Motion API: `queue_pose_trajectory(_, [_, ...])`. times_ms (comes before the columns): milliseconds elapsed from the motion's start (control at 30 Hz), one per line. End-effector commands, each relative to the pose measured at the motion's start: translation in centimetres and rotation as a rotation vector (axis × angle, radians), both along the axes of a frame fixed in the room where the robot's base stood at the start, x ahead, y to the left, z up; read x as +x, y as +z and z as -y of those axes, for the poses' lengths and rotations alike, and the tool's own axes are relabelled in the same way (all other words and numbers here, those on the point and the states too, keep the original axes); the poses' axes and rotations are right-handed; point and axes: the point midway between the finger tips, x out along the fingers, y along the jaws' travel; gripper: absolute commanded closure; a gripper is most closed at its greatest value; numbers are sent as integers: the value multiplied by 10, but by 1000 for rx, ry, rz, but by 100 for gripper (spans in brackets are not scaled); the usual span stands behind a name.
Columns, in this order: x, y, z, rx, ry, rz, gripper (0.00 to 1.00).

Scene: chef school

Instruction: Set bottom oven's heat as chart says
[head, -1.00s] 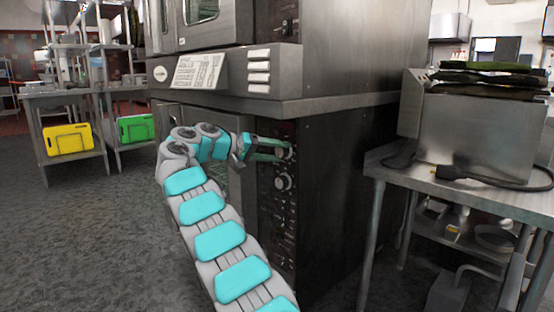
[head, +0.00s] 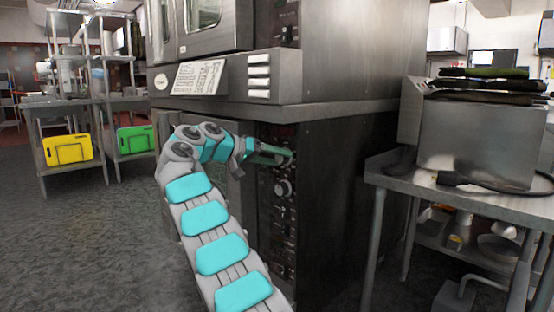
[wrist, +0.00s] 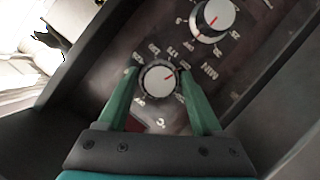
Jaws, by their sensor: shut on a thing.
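The bottom oven (head: 328,200) has a dark control panel with knobs down its right front edge. My gripper (head: 282,156) is at the upper knob. In the wrist view its green fingers are shut on the sides of this round white-faced knob (wrist: 159,79).
Another oven (head: 350,45) stands on top. A metal table (head: 455,198) with a steel box (head: 475,145) and cable is close on the right. Shelving with yellow (head: 68,149) and green (head: 136,139) boards stands left. The floor (head: 100,240) at left is clear.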

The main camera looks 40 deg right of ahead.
Motion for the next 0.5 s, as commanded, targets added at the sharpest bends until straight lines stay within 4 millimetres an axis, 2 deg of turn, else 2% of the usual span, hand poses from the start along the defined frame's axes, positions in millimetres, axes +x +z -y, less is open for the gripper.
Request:
queue_pose_trajectory(33, [-1, -1, 1, 2, -2, -1, 89])
queue_pose_trajectory(67, [-1, -1, 1, 2, -2, -1, 31])
queue_pose_trajectory(200, [0, -1, 0, 1, -2, -1, 17])
queue_pose_trajectory(500, [0, 1, -2, 0, 0, -1, 17])
